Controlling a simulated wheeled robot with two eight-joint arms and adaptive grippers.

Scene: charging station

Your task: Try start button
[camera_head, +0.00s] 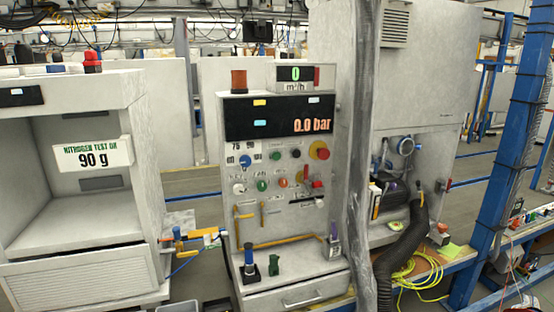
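A light grey control panel (230,215) stands in the middle of the head view. A red switch (317,184) sits lower right. The small labels are too blurred to tell which button is the start button. The black display (280,117) above reads 0.0 bar. Neither of my grippers is in view.
An open grey test cabinet (75,215) marked 90 g stands at the left. A grey vertical post (358,130) and a dark hose (405,250) run right of the panel. Small blue-black and green items (273,265) stand on the panel's shelf. Yellow cable (425,265) lies at the right.

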